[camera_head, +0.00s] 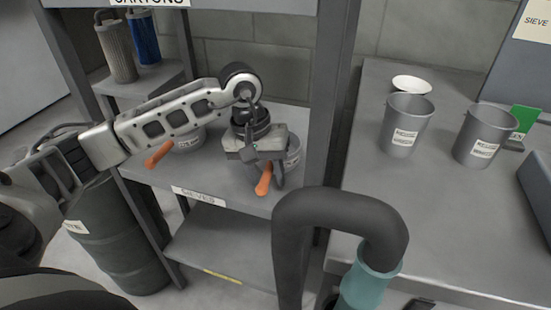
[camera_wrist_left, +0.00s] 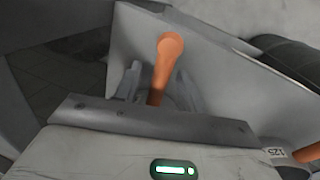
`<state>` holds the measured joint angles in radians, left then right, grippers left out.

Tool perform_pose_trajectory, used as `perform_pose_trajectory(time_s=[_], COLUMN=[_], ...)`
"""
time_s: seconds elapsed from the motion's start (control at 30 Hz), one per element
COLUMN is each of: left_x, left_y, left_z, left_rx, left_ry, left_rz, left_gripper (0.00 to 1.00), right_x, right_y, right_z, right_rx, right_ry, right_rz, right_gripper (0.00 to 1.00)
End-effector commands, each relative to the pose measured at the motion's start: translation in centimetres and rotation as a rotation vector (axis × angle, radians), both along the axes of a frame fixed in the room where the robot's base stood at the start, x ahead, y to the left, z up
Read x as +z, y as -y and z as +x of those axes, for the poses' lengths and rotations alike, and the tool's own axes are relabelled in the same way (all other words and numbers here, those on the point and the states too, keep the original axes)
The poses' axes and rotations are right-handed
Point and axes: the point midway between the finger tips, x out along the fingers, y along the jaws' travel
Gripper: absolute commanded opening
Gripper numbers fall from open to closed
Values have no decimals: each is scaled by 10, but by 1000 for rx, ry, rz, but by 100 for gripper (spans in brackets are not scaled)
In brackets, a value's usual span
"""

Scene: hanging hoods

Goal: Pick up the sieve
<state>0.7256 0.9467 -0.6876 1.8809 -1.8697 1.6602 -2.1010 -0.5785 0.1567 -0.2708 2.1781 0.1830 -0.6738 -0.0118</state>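Two sieves, each a light grey round body with an orange handle, sit on the grey shelf marked as sieves (camera_head: 222,181). The left sieve's orange handle (camera_head: 158,154) sticks out towards the front. The right sieve (camera_head: 293,150) is partly hidden behind my left gripper (camera_head: 262,168). Its orange handle (camera_head: 264,180) points forward, and it shows in the left wrist view (camera_wrist_left: 168,55). There, my left gripper (camera_wrist_left: 157,90) has its fingers apart on either side of this handle, with gaps visible. The other handle (camera_wrist_left: 309,152) shows at the lower right. My right gripper is not visible.
A grey post (camera_head: 333,110) bounds the shelf on the right. A dark bent hose (camera_head: 345,205) with a teal end (camera_head: 368,285) stands in front. Grey beakers (camera_head: 405,125) (camera_head: 484,136) and a white bowl (camera_head: 411,84) stand on the bench. A dark drum (camera_head: 115,235) stands at lower left.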

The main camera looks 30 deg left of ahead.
Motion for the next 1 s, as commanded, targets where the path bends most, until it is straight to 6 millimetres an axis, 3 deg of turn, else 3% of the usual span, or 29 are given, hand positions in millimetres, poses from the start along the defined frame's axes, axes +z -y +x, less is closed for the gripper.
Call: perform_pose_trajectory(time_s=[0.3, 0.43, 0.8, 1.0], left_x=[-6, -6, -3, 11], left_y=[1, 1, 1, -1], left_z=[0, 0, 1, 0], left_rx=[0, 0, 1, 6], left_ry=[0, 0, 3, 4], left_rz=[0, 0, 0, 0], left_gripper=[37, 1, 0, 0], right_x=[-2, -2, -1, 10], right_y=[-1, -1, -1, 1], right_z=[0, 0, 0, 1], right_rx=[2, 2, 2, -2], right_ry=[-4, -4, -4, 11], right_rz=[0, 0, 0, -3], right_gripper=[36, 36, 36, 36])
